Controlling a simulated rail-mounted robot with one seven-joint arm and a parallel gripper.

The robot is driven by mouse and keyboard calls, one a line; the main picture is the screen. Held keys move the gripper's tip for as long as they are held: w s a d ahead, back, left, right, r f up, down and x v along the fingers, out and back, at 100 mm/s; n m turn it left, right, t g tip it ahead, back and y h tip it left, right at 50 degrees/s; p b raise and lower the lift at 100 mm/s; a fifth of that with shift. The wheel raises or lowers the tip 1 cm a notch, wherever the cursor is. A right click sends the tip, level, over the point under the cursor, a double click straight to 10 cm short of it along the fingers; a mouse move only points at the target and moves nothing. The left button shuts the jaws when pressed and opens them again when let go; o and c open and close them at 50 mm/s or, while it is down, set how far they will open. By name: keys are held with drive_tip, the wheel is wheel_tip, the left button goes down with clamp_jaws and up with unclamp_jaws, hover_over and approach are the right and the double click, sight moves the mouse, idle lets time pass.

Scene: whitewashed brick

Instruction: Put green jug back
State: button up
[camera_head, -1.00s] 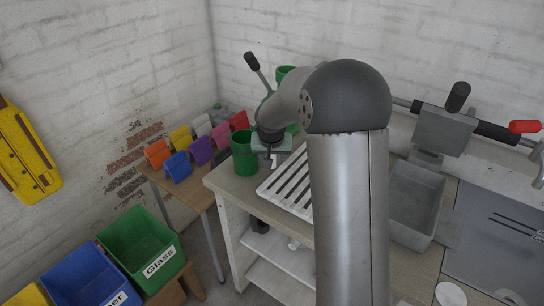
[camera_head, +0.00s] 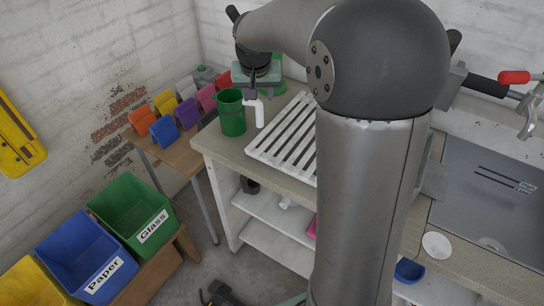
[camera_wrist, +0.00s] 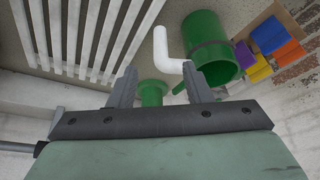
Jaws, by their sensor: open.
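The green jug (camera_head: 232,114), a round open cup with a white angled handle (camera_head: 260,109), stands upright near the left end of the workbench. My gripper (camera_head: 252,92) is above and beside it, at the handle. In the wrist view, the jug (camera_wrist: 208,48) is at upper right and its white handle (camera_wrist: 166,52) reaches toward the space between my fingertips (camera_wrist: 160,85). The fingers are open. I cannot tell whether either finger touches the handle.
A white slatted rack (camera_head: 287,138) lies right of the jug. Another green object (camera_wrist: 152,91) is partly hidden behind my gripper. Coloured holders (camera_head: 163,131) stand on the side table at left. Green, blue and yellow bins (camera_head: 130,210) are below.

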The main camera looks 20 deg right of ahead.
drive_tip(key=s+a+f+n+g, duration=0.2)
drive_tip(key=s+a+f, duration=0.1)
drive_tip(key=s, duration=1.2)
drive_tip(key=s+a+f+n+g+y, duration=0.1)
drive_tip(key=s+a+f+n, duration=0.1)
drive_tip(key=s, duration=1.3)
wheel_tip(320, 180, down, 3)
drive_tip(key=shift+s+a+r+g+y, duration=0.15)
drive_tip(key=shift+s+a+g+y, duration=0.2)
drive_tip(key=shift+a, duration=0.2)
